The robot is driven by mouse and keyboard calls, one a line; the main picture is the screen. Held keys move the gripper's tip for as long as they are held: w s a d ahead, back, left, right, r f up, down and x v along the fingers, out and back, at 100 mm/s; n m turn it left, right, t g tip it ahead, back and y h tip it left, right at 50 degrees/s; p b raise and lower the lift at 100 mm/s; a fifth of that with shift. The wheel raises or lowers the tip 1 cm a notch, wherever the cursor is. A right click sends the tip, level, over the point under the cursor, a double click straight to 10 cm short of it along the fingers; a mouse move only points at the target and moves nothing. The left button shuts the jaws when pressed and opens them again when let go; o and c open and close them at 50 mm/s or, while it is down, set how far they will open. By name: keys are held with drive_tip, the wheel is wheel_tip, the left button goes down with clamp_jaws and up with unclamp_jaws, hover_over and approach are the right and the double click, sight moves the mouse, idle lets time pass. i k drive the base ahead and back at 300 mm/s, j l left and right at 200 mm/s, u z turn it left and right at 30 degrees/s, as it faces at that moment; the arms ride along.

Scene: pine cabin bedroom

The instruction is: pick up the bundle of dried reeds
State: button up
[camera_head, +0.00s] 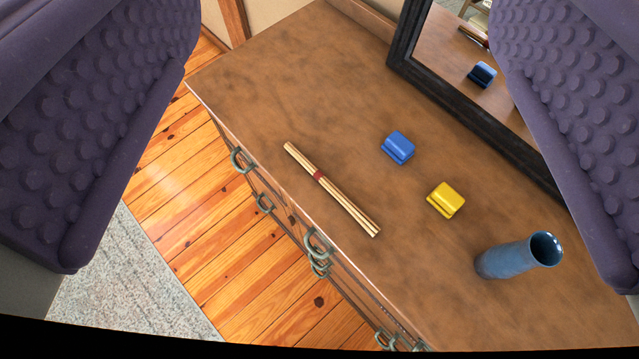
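The bundle of dried reeds (345,205) lies flat on the brown dresser top, near its front edge. It is a thin, pale bundle with a red band around its middle, lying slantwise from upper left to lower right. My gripper (335,170) shows as two purple, studded finger pads at the left and right sides of the picture. The pads are wide apart with nothing between them. The bundle appears between them in the picture, farther off on the dresser, and is not touched.
The dresser (270,95) also holds a blue block-like object (397,147), a yellow one (446,200) and a blue vase (508,260). A black-framed mirror (480,110) stands at the back. The dresser top's upper left is bare. Handles line its front; a grey rug (130,285) lies below.

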sight(366, 222)
drive_tip(key=z, duration=0.35)
drive_tip(key=k+z, duration=0.15)
drive_tip(key=z, duration=0.5)
drive_tip(key=u, duration=0.95)
drive_tip(key=i+j+u, duration=0.1)
drive_tip(key=i+j, duration=0.45)
drive_tip(key=i+j+u, duration=0.1)
drive_tip(key=i+j, duration=0.35)
drive_tip(key=i, duration=0.25)
